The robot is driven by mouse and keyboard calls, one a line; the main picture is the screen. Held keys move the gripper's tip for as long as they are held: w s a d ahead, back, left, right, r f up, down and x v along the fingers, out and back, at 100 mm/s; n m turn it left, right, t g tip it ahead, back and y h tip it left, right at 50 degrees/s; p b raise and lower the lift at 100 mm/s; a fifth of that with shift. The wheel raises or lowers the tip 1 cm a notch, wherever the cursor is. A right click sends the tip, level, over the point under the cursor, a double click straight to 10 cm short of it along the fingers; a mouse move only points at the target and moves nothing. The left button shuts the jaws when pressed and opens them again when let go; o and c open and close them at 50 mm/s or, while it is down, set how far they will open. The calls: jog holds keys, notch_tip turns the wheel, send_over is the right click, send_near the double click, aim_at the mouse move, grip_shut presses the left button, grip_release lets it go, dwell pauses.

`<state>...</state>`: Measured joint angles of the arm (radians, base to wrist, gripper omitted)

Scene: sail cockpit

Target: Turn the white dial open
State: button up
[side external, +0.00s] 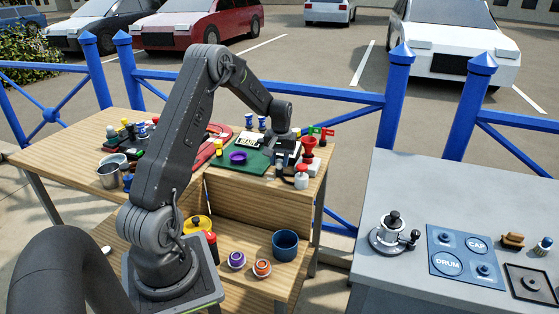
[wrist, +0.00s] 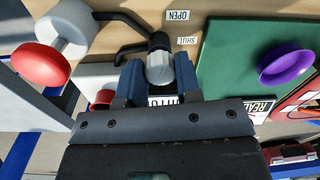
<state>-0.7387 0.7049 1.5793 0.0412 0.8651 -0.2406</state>
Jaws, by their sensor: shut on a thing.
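The white dial (wrist: 159,70) is a small ribbed knob with a black part beyond it. In the wrist view it sits between the two blue fingertips of my gripper (wrist: 158,76), which is shut on it. Small labels reading OPEN (wrist: 177,15) and SHUT (wrist: 188,40) lie to the right of the dial's black part. In the side view my gripper (side external: 284,152) is low at the right end of the wooden bench, and the dial is too small and hidden to make out there.
A red-ended white knob (wrist: 65,38) stands close on the left in the wrist view. A green board (wrist: 235,55) carries a purple ring (wrist: 286,63) on the right. In the side view, a red funnel-like piece (side external: 308,147) and a red-topped white bottle (side external: 301,177) stand near my gripper.

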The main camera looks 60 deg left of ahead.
aim_at(281, 161)
jog(key=shift+n, duration=0.3)
dwell(0.4)
jog(key=o, duration=0.9)
jog(key=r, duration=1.4)
jog(key=shift+w+d, duration=0.1)
jog(key=shift+w, duration=0.1)
